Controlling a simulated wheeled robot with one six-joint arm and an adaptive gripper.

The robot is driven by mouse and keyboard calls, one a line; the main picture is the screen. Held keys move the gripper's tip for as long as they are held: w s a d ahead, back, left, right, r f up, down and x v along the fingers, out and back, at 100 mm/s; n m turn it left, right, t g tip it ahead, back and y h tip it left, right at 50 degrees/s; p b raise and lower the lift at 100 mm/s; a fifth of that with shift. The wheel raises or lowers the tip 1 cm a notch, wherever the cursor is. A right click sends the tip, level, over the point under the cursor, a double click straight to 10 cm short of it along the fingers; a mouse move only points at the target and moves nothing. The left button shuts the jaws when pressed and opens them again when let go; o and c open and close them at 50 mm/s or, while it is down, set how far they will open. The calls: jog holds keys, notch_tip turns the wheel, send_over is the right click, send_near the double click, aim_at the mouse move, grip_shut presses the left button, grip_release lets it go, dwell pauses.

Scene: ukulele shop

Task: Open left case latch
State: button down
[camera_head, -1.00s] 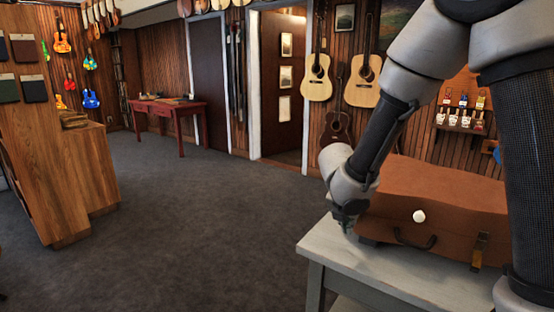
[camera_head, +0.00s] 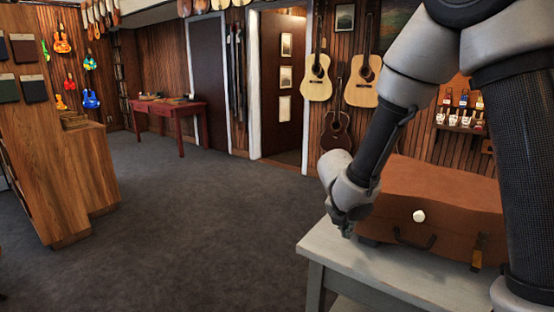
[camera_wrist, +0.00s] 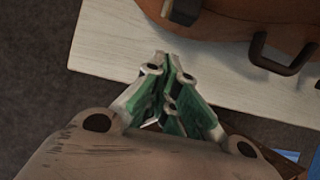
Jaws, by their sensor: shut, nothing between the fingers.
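The brown case (camera_head: 440,200) lies closed on a pale table, its front with a dark handle (camera_head: 415,240) facing the near edge. Its right latch (camera_head: 477,250) shows as a tan and dark strap. In the wrist view, the left latch (camera_wrist: 183,10) is a dark block on the case front at the top edge, partly cut off; the handle (camera_wrist: 283,52) is to its right. My gripper (camera_head: 347,230) is at the case's front left corner, over the table. In the wrist view, my gripper (camera_wrist: 164,58) has its fingertips together, empty, just short of the left latch, apart from it.
The pale table (camera_head: 385,275) has a bare strip in front of the case. Open grey carpet (camera_head: 210,220) lies to the left. A wooden counter (camera_head: 60,170) stands at far left, a red table (camera_head: 170,115) at the back, and guitars (camera_head: 362,80) hang on the wall.

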jog(key=shift+f, duration=0.4)
jog(key=v, duration=0.8)
jog(key=shift+s+a, duration=0.35)
jog(key=shift+s, duration=0.15)
dwell(0.4)
